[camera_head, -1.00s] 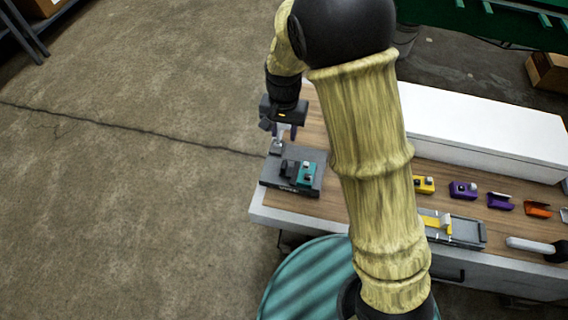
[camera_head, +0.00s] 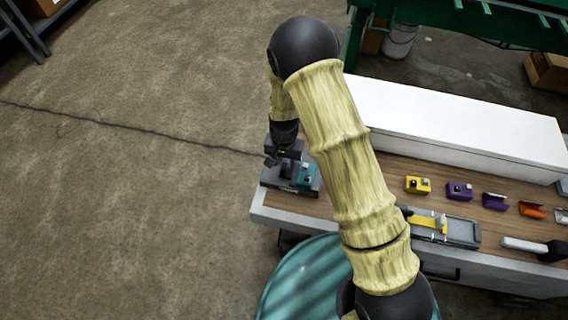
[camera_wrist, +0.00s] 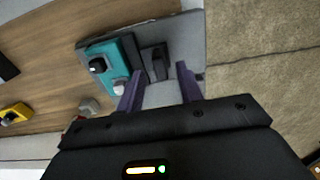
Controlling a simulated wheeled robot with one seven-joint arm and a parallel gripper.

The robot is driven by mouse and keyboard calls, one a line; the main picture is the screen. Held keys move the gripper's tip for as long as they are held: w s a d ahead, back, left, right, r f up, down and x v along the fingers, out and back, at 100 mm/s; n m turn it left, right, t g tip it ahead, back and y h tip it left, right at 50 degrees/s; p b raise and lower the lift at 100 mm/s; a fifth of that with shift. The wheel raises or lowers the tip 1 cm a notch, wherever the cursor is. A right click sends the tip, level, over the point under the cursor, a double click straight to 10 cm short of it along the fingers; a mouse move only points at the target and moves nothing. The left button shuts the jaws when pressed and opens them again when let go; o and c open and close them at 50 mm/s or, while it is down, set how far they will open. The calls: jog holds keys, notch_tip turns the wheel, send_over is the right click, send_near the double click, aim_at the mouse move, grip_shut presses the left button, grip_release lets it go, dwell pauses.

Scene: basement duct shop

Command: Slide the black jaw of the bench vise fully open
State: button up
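The bench vise's grey base plate (camera_head: 275,179) lies at the left end of the workbench. A teal block (camera_head: 305,174) stands on its right part in the head view; the teal block (camera_wrist: 108,50) also shows in the wrist view. The black jaw (camera_wrist: 156,62) stands beside the teal block, with a narrow dark piece between them. My gripper (camera_wrist: 159,70) is open, its two purple fingers apart, with the black jaw showing between and beyond their tips. I cannot tell whether a finger touches it. In the head view my gripper (camera_head: 281,160) is over the vise and partly hides the jaw.
The wooden bench top (camera_head: 385,178) holds a yellow block (camera_head: 417,185), a purple block (camera_head: 459,191), an orange piece (camera_head: 531,210) and a grey tray with a yellow part (camera_head: 461,232). A long white box (camera_head: 460,120) stands along the back. Open floor lies left of the bench.

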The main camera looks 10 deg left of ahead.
aim_at(284, 165)
jog(key=shift+f+p, duration=0.3)
jog(key=shift+f, duration=1.3)
grip_shut()
